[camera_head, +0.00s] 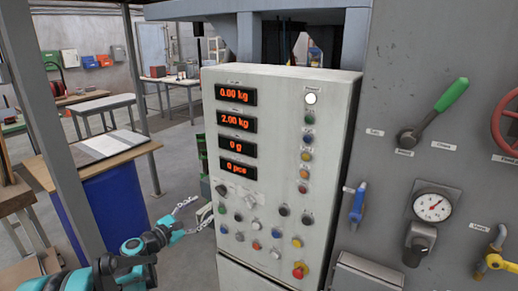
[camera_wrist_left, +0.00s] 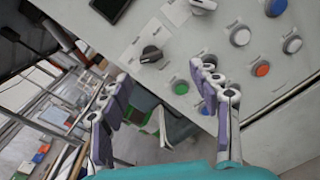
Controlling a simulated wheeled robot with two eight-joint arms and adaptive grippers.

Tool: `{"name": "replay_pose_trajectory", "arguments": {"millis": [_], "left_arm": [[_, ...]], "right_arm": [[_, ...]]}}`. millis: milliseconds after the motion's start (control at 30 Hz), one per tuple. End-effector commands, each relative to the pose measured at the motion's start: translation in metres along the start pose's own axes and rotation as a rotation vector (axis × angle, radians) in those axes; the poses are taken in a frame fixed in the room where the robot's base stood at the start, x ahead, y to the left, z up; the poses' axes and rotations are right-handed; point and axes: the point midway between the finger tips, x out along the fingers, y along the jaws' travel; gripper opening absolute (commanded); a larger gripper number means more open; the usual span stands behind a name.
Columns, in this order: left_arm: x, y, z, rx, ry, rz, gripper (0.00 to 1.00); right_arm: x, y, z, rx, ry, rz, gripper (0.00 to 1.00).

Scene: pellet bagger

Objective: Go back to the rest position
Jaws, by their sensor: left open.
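My left gripper (camera_head: 200,209) is open and empty, at the left edge of the light grey control panel (camera_head: 270,85). In the left wrist view its two fingers (camera_wrist_left: 163,76) are spread apart with nothing between them. A black knob (camera_wrist_left: 151,54) and a green button (camera_wrist_left: 180,87) on the panel show beyond the fingers; I cannot tell whether a finger touches the panel. My right gripper is in neither view.
The panel has red displays (camera_head: 237,123), several buttons and a red emergency knob (camera_head: 299,271). To the right are a green-handled lever (camera_head: 451,95), a gauge (camera_head: 432,207) and valves. A blue drum (camera_head: 118,205) and grey post (camera_head: 60,110) stand left.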

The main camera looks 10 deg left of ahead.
Motion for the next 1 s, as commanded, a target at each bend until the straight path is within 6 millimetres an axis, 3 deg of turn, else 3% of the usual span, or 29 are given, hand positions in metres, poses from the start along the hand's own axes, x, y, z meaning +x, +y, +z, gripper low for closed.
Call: {"name": "replay_pose_trajectory", "arguments": {"millis": [167, 300, 433, 600, 700, 833, 1000], "left_arm": [[-0.012, -0.062, 0.049, 0.332, 0.103, -0.182, 0.62], [-0.043, -0.118, 0.077, 0.668, 0.175, -0.365, 0.62], [-0.084, -0.165, 0.091, 0.983, 0.214, -0.54, 0.62], [-0.15, -0.215, 0.094, 1.399, 0.231, -0.778, 0.62], [-0.19, -0.236, 0.087, 1.628, 0.226, -0.915, 0.62], [-0.23, -0.251, 0.077, 1.867, 0.211, -1.062, 0.62], [-0.256, -0.257, 0.067, 2.035, 0.197, -1.171, 0.62]], "right_arm": [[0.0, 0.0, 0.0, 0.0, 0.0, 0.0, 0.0], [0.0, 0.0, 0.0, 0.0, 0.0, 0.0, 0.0], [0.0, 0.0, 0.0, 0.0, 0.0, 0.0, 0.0], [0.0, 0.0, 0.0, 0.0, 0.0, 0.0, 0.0], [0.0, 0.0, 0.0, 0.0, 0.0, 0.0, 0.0], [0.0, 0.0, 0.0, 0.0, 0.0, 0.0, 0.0], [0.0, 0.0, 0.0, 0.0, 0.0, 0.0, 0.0]]}}
